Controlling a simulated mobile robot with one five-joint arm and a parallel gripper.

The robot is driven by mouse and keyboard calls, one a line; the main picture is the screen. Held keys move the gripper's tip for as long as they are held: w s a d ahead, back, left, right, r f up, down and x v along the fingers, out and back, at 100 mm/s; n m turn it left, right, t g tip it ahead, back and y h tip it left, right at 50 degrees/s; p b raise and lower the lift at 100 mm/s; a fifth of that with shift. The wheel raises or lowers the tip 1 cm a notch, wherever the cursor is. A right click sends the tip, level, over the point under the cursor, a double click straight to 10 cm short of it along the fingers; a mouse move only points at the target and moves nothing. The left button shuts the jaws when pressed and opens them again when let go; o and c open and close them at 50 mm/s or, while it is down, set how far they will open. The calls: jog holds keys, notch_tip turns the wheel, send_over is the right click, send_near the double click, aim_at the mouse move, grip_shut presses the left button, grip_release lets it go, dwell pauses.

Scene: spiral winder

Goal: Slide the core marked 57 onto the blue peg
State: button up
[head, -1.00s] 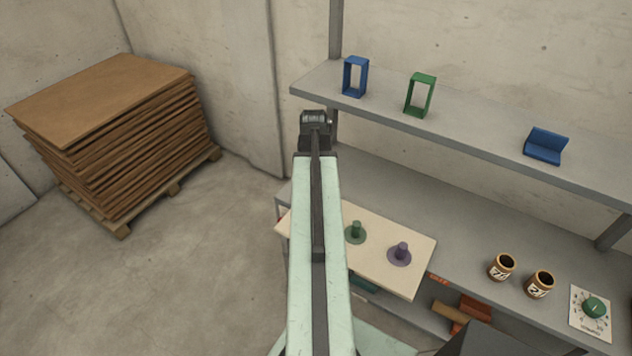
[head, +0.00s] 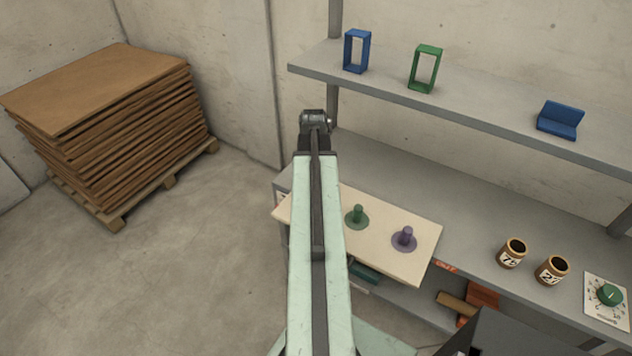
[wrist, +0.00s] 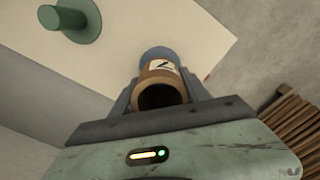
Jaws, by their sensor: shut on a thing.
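My gripper (wrist: 160,90) is shut on a brown core (wrist: 163,90) in the wrist view. The core has a dark hollow end and a white label, of which only part of a mark shows, so I cannot read its number. A blue disc (wrist: 158,53), the blue peg's base, shows just beyond the core. Whether the core is around the peg or above it I cannot tell; the peg's shaft is hidden. In the head view my arm covers the blue peg, the held core and my jaws. The cream board (head: 385,260) carries the pegs.
A green peg (head: 357,216) and a purple peg (head: 404,239) stand on the board; the green one also shows in the wrist view (wrist: 70,18). Two brown cores (head: 512,253) (head: 551,270) and a dial (head: 609,294) are at right. A sheet stack (head: 100,125) stands left.

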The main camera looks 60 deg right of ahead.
jog(key=shift+f+b, duration=1.3)
jog(key=shift+f, duration=0.3)
jog(key=o, duration=1.5)
jog(key=shift+r, duration=0.1)
notch_tip(320, 180, up, 8)
jog(key=p, duration=0.8)
jog(key=shift+f, duration=0.2)
